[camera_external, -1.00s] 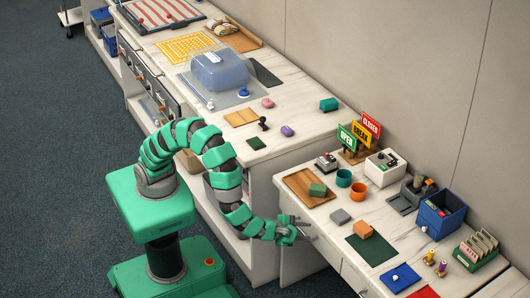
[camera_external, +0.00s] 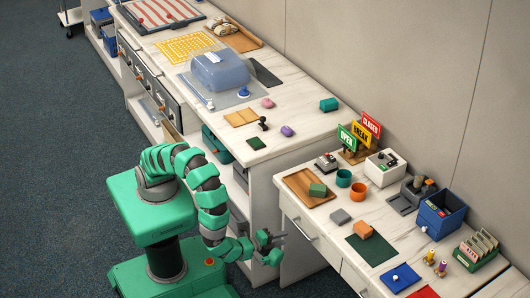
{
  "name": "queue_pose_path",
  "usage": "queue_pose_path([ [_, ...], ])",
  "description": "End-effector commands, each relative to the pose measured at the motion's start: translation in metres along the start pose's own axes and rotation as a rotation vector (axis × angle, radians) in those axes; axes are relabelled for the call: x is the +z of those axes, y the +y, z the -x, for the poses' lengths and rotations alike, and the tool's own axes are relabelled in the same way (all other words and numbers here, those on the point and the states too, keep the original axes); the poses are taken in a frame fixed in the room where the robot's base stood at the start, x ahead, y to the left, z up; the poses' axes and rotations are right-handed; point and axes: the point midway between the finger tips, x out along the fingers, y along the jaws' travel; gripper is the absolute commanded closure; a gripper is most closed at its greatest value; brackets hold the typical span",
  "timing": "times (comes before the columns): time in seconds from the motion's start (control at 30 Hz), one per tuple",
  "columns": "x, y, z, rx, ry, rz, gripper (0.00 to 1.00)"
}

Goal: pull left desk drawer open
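The desk's left drawer (camera_external: 316,247) has a pale front at the left end of the low white desk. It looks shut, its front flush with the desk. Its slim metal handle (camera_external: 303,230) is in plain view. My gripper (camera_external: 273,238) is just left of the handle, in front of the desk, with a gap between them. Its dark fingers look apart, with nothing between them. My green arm bends down from its base to the gripper.
The desk top holds a wooden tray (camera_external: 297,182), teal and orange cups, coloured blocks, a blue bin (camera_external: 440,217) and signs. A taller counter (camera_external: 300,118) with open shelves stands left of the desk. Carpet (camera_external: 60,190) is clear on the left.

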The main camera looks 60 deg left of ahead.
Motion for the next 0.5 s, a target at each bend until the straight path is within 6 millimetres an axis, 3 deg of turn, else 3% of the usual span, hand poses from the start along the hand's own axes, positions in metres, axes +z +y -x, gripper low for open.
queue_pose_path([
  [0.3,0.001,0.002,-0.051,0.002,-0.002,0.002,0.67],
  [0.5,0.000,0.002,-0.074,0.002,-0.001,0.003,0.67],
])
